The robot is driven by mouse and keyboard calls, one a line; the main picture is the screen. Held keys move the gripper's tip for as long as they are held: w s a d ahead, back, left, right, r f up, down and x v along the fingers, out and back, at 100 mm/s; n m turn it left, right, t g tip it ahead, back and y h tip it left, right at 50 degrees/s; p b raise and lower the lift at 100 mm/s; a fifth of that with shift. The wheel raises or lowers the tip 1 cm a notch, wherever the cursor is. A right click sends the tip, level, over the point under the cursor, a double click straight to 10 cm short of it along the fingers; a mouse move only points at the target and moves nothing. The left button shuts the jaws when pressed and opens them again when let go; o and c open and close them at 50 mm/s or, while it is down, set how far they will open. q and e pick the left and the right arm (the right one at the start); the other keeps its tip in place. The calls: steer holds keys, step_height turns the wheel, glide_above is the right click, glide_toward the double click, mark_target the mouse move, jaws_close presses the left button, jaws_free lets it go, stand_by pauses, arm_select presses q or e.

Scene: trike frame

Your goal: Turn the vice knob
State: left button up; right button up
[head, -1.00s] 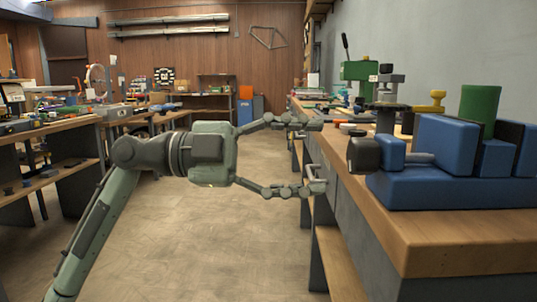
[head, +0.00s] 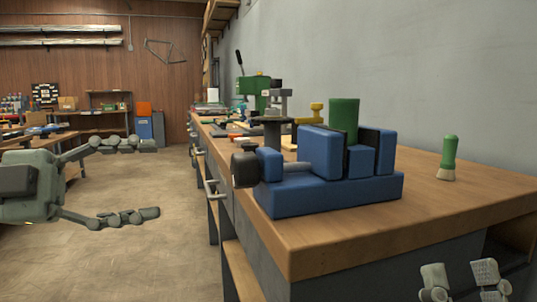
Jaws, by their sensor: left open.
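The blue vice (head: 330,197) sits on the wooden workbench (head: 400,218) on the right. Its dark rounded knob (head: 244,170) sticks out at the left end, over the bench edge. A green cylinder (head: 344,118) stands upright at the vice jaws; its lower part is hidden. My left gripper (head: 148,180) is open and empty, with its fingers spread toward the right. It appears well to the left of the knob, with clear space between them. My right gripper (head: 461,272) shows only its fingertips at the bottom right; they are apart with nothing between them.
A green-handled brush (head: 448,158) stands on the bench right of the vice. A green drill press (head: 252,90) and a yellow item (head: 316,112) are farther back. Drawer handles (head: 211,188) stick out from the bench's side. The floor (head: 165,265) left of the bench is open.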

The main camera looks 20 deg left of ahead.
mark_target(233, 173)
stand_by(0.7)
steer(key=w+d+f+g+h+p, duration=0.2)
steer(key=w+f+g+h+p, duration=0.1)
steer(key=f+g, duration=0.4)
steer(key=w+d+f+g+h+p, duration=0.1)
steer(key=w+f+g+h+p, duration=0.2)
steer(key=f, duration=0.7)
arm_select(q)
steer(key=w+d+n+p, duration=0.1)
steer(key=w+d+n, duration=0.1)
steer(key=d+n, duration=0.1)
steer(key=w+d+n+p, duration=0.1)
steer(key=w+d+n, duration=0.1)
steer(key=n, duration=0.3)
steer(key=w+d+n+p, duration=0.1)
steer(key=w+d+n, duration=0.1)
steer(key=d+n, duration=0.2)
steer(key=shift+w+d, duration=0.2)
steer(key=shift+d, duration=0.05)
steer(key=shift+w+d+f, duration=0.1)
steer(key=shift+w+d, duration=0.05)
steer(key=shift+d, duration=0.05)
arm_select(e)
steer(key=s+d+f+m+g+h, duration=0.1)
steer(key=s+d+f+g+h, duration=0.2)
steer(key=s+d+f+g, duration=0.6)
step_height(233, 173, down, 3)
steer(key=shift+s+d+f+g+h, duration=0.1)
steer(key=shift+s+d+g+h, duration=0.25)
steer(key=shift+d, duration=0.3)
